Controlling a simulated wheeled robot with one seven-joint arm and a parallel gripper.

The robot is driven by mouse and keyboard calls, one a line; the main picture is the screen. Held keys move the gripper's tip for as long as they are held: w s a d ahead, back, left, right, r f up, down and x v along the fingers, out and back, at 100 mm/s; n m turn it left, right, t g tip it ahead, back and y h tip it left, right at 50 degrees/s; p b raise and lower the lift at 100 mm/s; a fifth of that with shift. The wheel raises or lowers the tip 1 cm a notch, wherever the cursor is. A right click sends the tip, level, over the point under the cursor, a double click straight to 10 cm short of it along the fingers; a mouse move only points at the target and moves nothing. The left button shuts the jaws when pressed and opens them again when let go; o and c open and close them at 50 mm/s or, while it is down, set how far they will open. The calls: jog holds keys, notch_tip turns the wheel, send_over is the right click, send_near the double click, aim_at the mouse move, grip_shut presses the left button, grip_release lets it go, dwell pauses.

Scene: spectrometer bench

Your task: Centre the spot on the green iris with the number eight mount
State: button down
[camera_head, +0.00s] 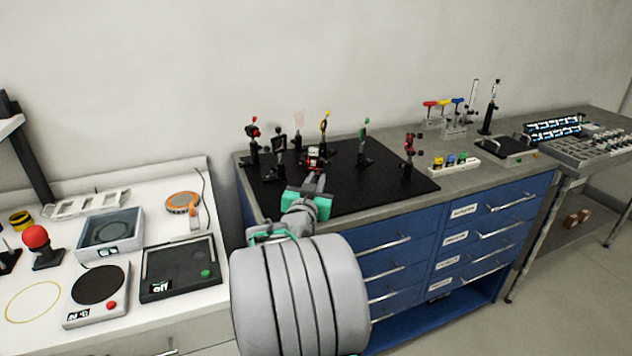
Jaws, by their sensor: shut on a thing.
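The green iris (363,135) stands upright on a post on the black breadboard (385,187), right of the middle. My gripper (315,172) reaches over the board's front edge, seen from behind. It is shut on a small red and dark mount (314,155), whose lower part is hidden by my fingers. No number can be read on it, so I cannot tell whether it is number eight. The spot cannot be made out on the iris at this size.
Other posts on the board include a red-topped one (254,139), a dark one (281,153), a yellow-ringed one (324,127) and a red mount (409,148) at right. Coloured-handled drivers (443,104) stand behind right. A white bench (130,210) with instruments is at left.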

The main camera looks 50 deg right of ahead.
jog(key=shift+f+n+b, duration=0.1)
jog(key=shift+n+b, duration=0.3)
jog(key=n+b, duration=0.1)
jog(key=n, duration=0.1)
jog(key=shift+n+b, duration=0.85)
jog(key=shift+n, duration=0.85)
jog(key=c, duration=1.4)
grip_release()
jog(key=shift+o, duration=0.2)
jog(key=b+v, duration=0.1)
jog(key=v, duration=0.7)
